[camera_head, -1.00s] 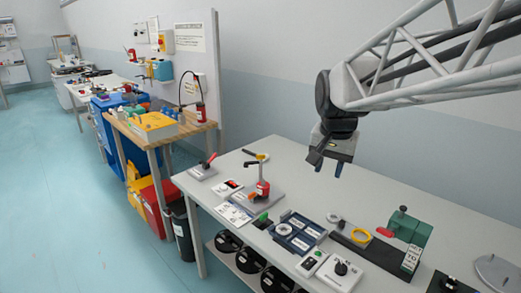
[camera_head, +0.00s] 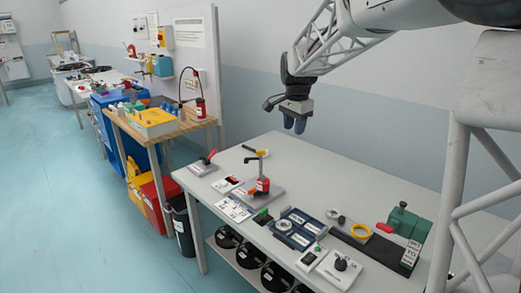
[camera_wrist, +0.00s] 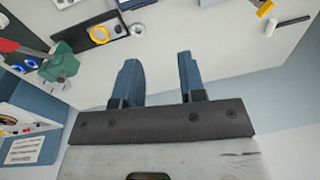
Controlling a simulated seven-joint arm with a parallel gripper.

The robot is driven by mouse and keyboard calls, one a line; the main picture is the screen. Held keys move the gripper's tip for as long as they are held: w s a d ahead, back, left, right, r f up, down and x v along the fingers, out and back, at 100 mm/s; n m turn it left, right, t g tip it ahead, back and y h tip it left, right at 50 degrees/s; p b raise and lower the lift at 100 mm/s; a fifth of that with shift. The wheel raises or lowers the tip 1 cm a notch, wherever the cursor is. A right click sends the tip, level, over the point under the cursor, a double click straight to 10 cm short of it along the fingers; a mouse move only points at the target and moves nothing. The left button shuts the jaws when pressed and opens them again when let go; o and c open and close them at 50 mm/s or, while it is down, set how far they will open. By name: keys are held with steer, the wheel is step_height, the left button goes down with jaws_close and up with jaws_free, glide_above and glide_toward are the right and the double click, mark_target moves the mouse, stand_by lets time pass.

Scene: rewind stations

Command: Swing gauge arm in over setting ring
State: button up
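My gripper (camera_head: 294,126) hangs in the air above the back of the table. Its two blue fingers stand apart with nothing between them in the wrist view (camera_wrist: 160,80). A green block with a red handle (camera_head: 404,225) stands at the table's right; it also shows in the wrist view (camera_wrist: 62,62). Beside it a yellow ring (camera_head: 361,231) lies on a black plate, also in the wrist view (camera_wrist: 98,34). A red-bodied stand (camera_head: 263,186) with a post and dark top arm stands on a grey plate farther left. I cannot tell for sure which parts are the gauge arm and setting ring.
A blue compartment tray (camera_head: 284,240) with a pale ring sits near the front edge. A knob box (camera_head: 340,266) stands right of it. A red-lever device (camera_head: 205,162) is at the far left. The back middle of the table (camera_head: 335,180) is clear.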

steer(key=w+a+f+m, duration=0.2)
steer(key=w+f, duration=0.3)
steer(key=w, duration=0.4)
steer(key=w+a+f+m, duration=0.2)
steer(key=w+a+f, duration=0.2)
steer(key=w, duration=0.5)
steer(key=w+a+f+m+g, duration=0.1)
steer(key=w+a+f, duration=0.3)
steer(key=w, duration=0.5)
steer(key=shift+a+f+m, duration=0.2)
steer(key=shift+f+m, duration=0.5)
steer(key=shift+f, duration=0.15)
steer(key=shift+w+a+f, duration=0.1)
steer(key=shift+w+f, duration=0.15)
steer(key=shift+f, duration=0.1)
steer(key=shift+f, duration=3.8)
jaws_close()
